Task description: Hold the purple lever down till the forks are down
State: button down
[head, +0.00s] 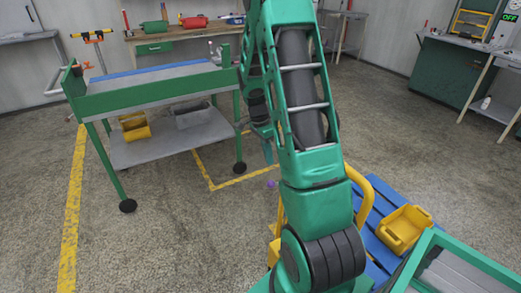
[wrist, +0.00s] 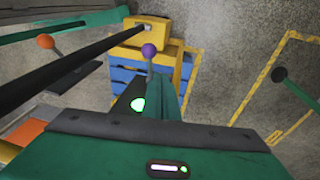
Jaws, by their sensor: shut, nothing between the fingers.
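The purple lever's round knob (wrist: 149,50) shows in the wrist view just beyond the tips of my gripper. In the head view the purple knob (head: 271,183) is a small spot just below my gripper (head: 268,152), left of the yellow frame. My gripper is shut and empty, and its green fingers (wrist: 162,88) point toward the knob in the wrist view. I cannot tell whether the fingertips touch the knob. The forks cannot be made out in either view.
A yellow frame (head: 356,190) stands by a blue pallet (head: 381,255) carrying a yellow bin (head: 405,229). An orange knob (wrist: 45,41) and a black rod (wrist: 75,62) lie left in the wrist view. A green cart (head: 150,95) stands left; floor right of the pallet is open.

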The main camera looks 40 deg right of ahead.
jog(key=f, duration=0.1)
jog(key=s+a+f, duration=0.1)
jog(key=f, duration=0.1)
jog(key=s+f, duration=0.1)
jog(key=f, duration=0.1)
jog(key=shift+a+f, duration=0.2)
jog(key=shift+a, duration=0.05)
